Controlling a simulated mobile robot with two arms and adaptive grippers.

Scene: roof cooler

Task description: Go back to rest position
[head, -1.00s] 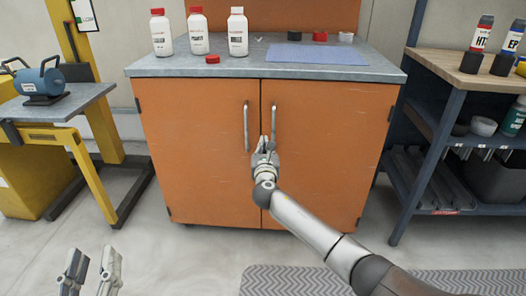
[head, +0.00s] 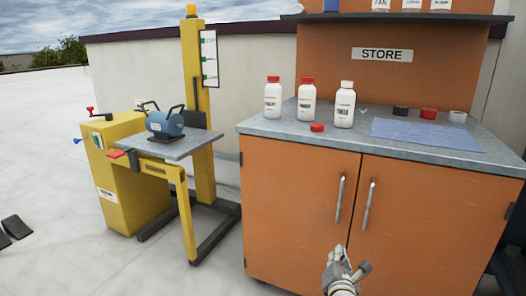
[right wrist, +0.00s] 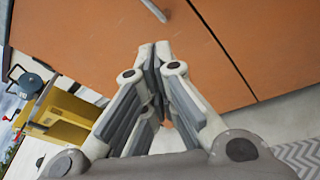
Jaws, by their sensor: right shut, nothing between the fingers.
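My right gripper (head: 338,262) shows at the bottom of the head view, in front of the orange cabinet (head: 290,200). It also shows in the right wrist view (right wrist: 154,52), with its fingertips together and nothing between them. It is below the two cabinet door handles (head: 369,204) and apart from them. Both doors are closed. My left gripper is out of the head view.
Three white bottles (head: 307,102), a loose red cap (head: 317,128) and a blue mat (head: 425,134) are on the grey cabinet top. A yellow stand (head: 125,185) with a blue device (head: 165,124) is at left. Open floor lies further left.

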